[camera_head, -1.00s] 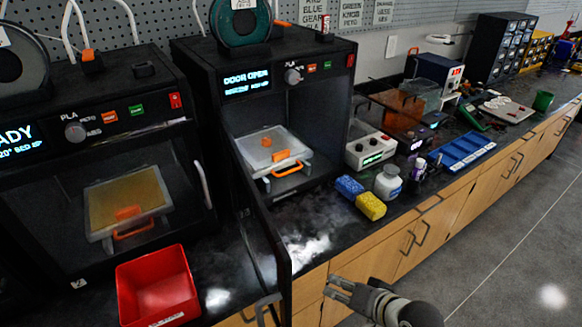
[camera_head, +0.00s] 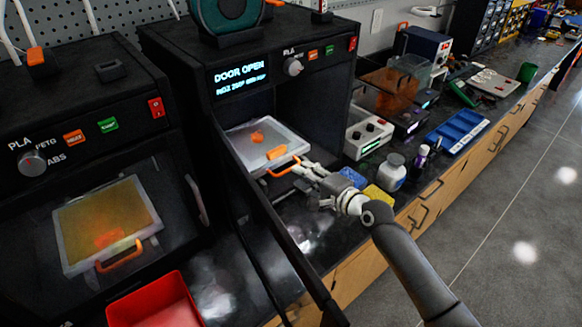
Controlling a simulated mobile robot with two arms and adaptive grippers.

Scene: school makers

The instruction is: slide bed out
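The printer with its door open (camera_head: 222,120) stands in the middle, and its display reads "DOOR OPEN". Its bed (camera_head: 245,135) is a pale plate inside the chamber, with orange printed pieces on top and an orange handle (camera_head: 280,171) at its front edge. My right gripper (camera_head: 302,168) reaches in from the lower right with its fingers at the right end of that handle. I cannot tell whether the fingers are closed around it.
The open black door (camera_head: 275,230) juts forward left of my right arm. A closed printer (camera_head: 85,150) stands at left, with a red bin (camera_head: 155,302) in front. Blue and yellow sponges (camera_head: 378,196) and a white jar (camera_head: 392,172) sit close to my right gripper.

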